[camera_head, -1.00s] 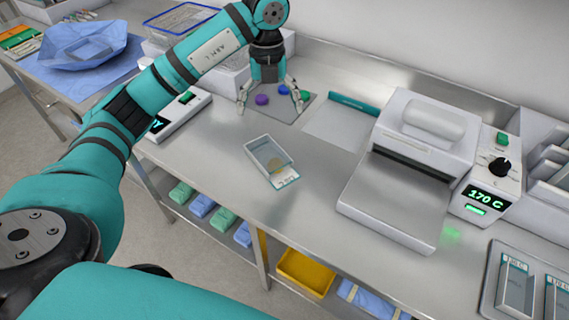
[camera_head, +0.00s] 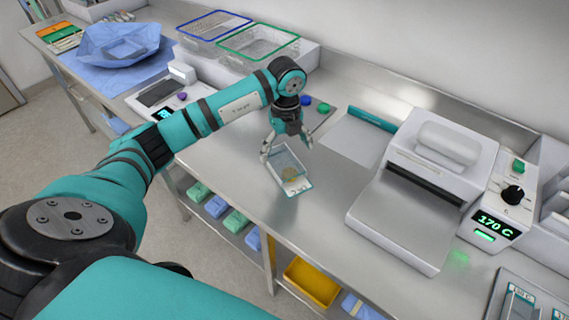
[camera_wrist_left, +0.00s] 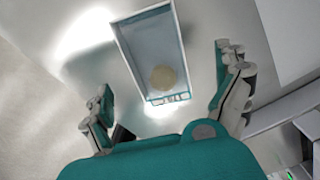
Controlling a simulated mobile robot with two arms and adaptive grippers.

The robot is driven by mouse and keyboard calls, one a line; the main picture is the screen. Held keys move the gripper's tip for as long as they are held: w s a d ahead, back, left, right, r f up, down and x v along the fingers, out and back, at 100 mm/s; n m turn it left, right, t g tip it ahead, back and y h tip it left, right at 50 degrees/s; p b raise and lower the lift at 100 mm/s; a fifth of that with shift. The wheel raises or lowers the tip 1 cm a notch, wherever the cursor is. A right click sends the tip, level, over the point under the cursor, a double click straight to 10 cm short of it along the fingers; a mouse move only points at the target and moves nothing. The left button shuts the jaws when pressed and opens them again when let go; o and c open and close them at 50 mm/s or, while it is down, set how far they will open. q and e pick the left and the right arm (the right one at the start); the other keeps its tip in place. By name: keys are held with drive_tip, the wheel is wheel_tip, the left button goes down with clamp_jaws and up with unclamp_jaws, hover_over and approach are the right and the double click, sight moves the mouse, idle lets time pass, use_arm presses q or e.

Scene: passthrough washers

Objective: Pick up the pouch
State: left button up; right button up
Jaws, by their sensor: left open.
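The pouch (camera_head: 289,171) lies on the steel bench, a clear and pale blue packet with a light edge and a tan round thing inside. It also shows in the left wrist view (camera_wrist_left: 143,52), lying between and ahead of the fingers. My left gripper (camera_head: 288,152) is open and empty, just above the pouch's far end. In the left wrist view my left gripper (camera_wrist_left: 165,90) has its fingers apart on either side of the pouch. I see no contact with it. My right gripper is not in view.
A sealing machine (camera_head: 425,190) stands right of the pouch, with a 170 C control box (camera_head: 497,205) beside it. A white sheet (camera_head: 352,138) lies behind. Wire baskets (camera_head: 258,42) and a blue wrap (camera_head: 115,45) are at the far left. Bare steel lies around the pouch.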

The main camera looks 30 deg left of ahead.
sight(284, 163)
use_arm(q)
drive_tip(key=shift+s+f+p, duration=0.1)
drive_tip(key=shift+f+p, duration=0.25)
drive_tip(key=shift+f, duration=0.2)
wheel_tip(284, 163, down, 4)
drive_tip(key=shift+s+r+p, duration=0.15)
drive_tip(key=shift+r+p, duration=0.1)
drive_tip(key=shift+p, duration=0.5)
drive_tip(key=shift+f, duration=0.5)
drive_tip(key=c, duration=1.3)
drive_tip(key=shift+o, duration=0.2)
drive_tip(key=shift+r, duration=0.15)
